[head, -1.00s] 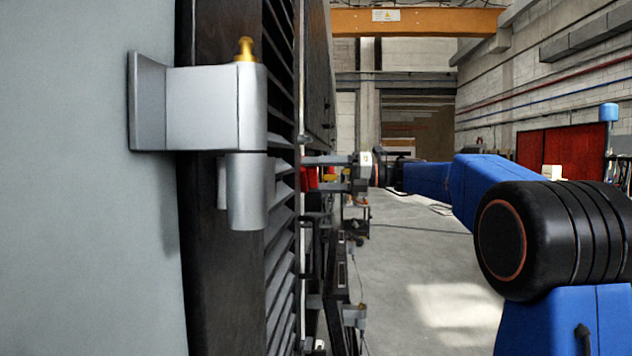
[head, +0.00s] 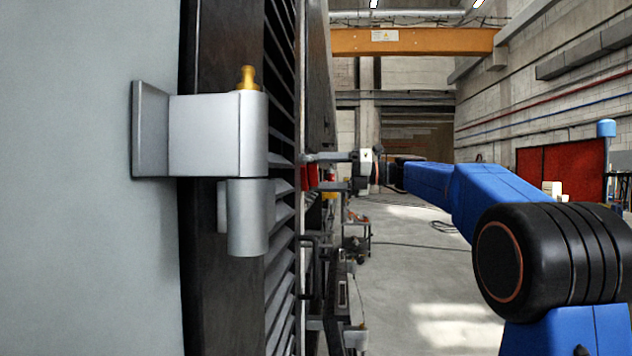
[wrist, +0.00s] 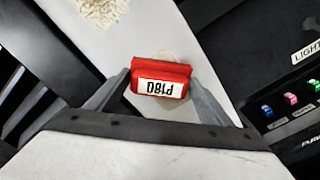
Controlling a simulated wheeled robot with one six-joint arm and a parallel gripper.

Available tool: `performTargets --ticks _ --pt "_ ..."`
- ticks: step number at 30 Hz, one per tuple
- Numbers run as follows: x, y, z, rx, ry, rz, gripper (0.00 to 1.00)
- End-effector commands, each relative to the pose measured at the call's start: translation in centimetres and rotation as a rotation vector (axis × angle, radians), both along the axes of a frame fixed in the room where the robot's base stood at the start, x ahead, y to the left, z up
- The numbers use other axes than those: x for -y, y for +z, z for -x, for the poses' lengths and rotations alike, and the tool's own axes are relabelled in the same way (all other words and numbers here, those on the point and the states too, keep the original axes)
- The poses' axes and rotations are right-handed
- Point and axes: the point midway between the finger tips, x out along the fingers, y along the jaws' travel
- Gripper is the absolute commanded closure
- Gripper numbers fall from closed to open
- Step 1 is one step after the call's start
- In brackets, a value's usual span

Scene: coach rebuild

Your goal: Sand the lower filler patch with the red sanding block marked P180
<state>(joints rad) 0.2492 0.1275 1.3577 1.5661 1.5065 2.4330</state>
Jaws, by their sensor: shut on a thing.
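The red sanding block (wrist: 160,72) shows in the wrist view with its P180 label upside down. My gripper (wrist: 161,80) is shut on it, one finger at each side. A beige filler patch (wrist: 166,54) lies on the pale panel strip (wrist: 130,45) behind the block, which hides part of it. I cannot tell whether block and patch touch. Another rough cream patch (wrist: 102,10) shows at the top left, clear of the block. In the head view, my gripper (head: 330,172) holds the red block (head: 311,178) against or close to the coach side.
A large grey hinge (head: 218,136) with a brass tip stands close at the left of the head view, beside dark louvres (head: 281,240). In the wrist view, a dark panel with coloured switches (wrist: 290,98) is at the right. Open floor (head: 410,270) lies right of the coach.

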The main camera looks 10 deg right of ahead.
Motion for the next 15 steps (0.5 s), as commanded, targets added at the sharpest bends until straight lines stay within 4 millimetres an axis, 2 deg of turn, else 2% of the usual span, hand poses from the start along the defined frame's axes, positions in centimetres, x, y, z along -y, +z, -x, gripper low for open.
performTargets --ticks 15 --pt "0.1 2.9 0.1 0.002 0.001 0.000 0.44"
